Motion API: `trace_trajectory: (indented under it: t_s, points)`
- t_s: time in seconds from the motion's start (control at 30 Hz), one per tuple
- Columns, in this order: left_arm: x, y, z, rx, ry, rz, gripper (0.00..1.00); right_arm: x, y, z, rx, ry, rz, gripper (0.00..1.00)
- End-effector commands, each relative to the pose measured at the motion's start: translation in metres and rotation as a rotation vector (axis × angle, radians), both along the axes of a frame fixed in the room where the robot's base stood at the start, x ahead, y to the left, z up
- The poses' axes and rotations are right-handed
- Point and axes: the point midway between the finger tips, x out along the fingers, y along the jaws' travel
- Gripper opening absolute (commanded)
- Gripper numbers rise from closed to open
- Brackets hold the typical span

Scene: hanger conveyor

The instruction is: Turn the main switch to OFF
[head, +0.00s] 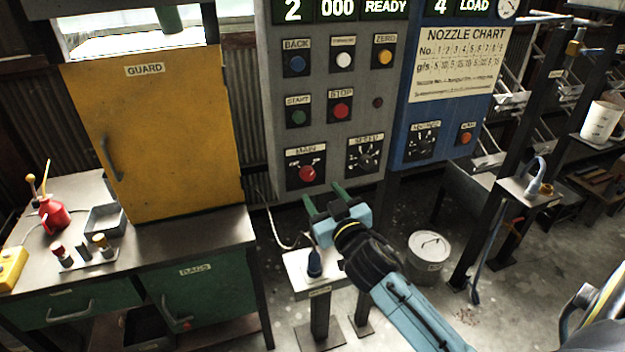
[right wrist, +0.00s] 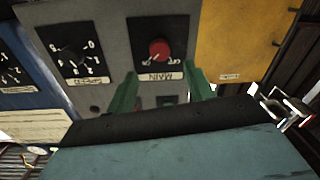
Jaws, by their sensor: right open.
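The main switch (head: 307,173) is a red round knob on a dark square plate, under a MAIN label, low on the left of the grey control panel (head: 325,110). It also shows, upside down, in the right wrist view (right wrist: 160,50), just beyond my fingertips. Its exact setting is too small to read. My right gripper (head: 325,197) has its green fingers apart and empty, just below the switch in the head view. In the right wrist view the fingers (right wrist: 162,88) flank the MAIN label, apart from the knob. My left gripper is out of view.
A dark speed dial (head: 364,154) sits right of the switch, with START (head: 298,117) and STOP (head: 341,110) buttons above. A yellow guard door (head: 150,130) stands left over a workbench (head: 195,232). A small pedestal (head: 315,282) and a lidded bucket (head: 428,258) stand below.

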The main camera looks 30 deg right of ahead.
Motion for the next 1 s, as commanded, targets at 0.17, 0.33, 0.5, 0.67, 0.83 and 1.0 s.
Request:
trace_trajectory:
  t_s: [0.17, 0.33, 0.5, 0.67, 0.83, 1.0]
  points:
    - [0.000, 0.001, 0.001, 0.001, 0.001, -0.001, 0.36, 0.035, -0.006, 0.001, -0.002, -0.001, 0.000, 0.53]
    - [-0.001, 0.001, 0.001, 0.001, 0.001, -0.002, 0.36, 0.056, -0.010, 0.000, 0.000, 0.000, 0.000, 0.53]
    - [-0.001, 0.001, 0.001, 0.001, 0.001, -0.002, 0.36, 0.065, -0.012, 0.000, 0.000, 0.001, 0.000, 0.53]
    - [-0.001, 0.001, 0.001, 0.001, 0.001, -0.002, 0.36, 0.066, -0.012, 0.000, 0.000, 0.001, 0.000, 0.53]
    - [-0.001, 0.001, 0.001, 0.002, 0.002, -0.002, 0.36, 0.066, -0.012, 0.000, 0.000, 0.001, 0.000, 0.46]
    - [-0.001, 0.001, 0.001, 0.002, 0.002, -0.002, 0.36, 0.065, -0.012, 0.000, 0.000, 0.001, 0.000, 0.24]
